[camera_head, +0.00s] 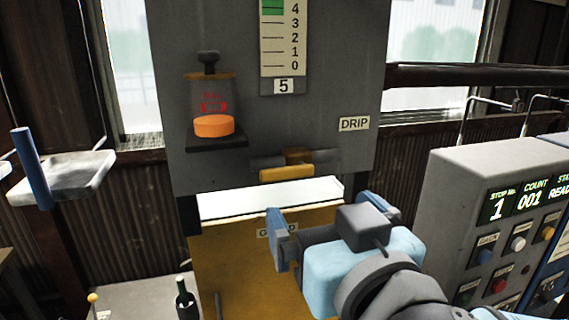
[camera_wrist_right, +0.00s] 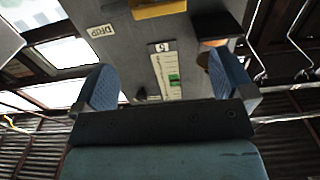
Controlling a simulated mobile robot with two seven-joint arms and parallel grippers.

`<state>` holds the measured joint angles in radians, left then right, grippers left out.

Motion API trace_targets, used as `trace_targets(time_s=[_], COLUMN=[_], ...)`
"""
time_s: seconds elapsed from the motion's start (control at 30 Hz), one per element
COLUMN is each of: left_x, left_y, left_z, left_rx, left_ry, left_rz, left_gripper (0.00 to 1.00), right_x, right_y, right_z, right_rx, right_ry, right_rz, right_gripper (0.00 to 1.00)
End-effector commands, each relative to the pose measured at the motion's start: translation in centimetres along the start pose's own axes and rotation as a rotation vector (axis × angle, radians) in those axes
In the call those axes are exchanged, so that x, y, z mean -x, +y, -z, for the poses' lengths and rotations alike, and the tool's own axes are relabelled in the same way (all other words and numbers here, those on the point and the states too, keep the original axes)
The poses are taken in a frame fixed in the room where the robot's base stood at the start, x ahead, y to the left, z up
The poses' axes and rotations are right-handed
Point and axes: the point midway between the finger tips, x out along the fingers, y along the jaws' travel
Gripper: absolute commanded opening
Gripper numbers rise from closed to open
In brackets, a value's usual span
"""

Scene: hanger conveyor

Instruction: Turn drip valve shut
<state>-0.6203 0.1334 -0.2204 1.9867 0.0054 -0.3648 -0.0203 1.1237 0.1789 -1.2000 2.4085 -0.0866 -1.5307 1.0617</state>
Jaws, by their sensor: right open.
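In the right wrist view the yellow handle (camera_wrist_right: 158,9) shows at the top edge, beyond and between the two blue fingers of the right gripper (camera_wrist_right: 164,82). The DRIP label (camera_wrist_right: 101,30) is upside down there. My left gripper is not in view.
An orange knob (camera_head: 214,126) sits on a small shelf at the panel's left. A scale (camera_head: 283,40) is above. A control box (camera_head: 500,170) with several buttons stands right. A grey tray with a blue post (camera_head: 62,180) is left; a dark bottle (camera_head: 186,300) stands low.

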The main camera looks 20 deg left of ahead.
Motion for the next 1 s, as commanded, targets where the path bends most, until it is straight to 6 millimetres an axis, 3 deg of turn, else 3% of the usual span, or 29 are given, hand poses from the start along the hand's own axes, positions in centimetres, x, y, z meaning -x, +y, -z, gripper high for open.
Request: trace_targets(time_s=[0.5, 0.7, 1.0], left_x=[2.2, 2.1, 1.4], left_y=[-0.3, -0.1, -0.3], left_z=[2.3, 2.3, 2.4], left_rx=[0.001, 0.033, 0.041], left_ry=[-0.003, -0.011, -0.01], left_rz=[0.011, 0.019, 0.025], left_gripper=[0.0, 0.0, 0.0], right_x=[-10.2, -12.1, -12.4], right_y=[0.1, 0.1, 0.0], right_z=[0.3, 0.1, 0.0], right_rx=[0.003, 0.0, 0.0], right_ry=[-0.001, -0.001, 0.0], right_rz=[-0.002, -0.001, 0.0], right_gripper=[1.0, 1.0, 1.0])
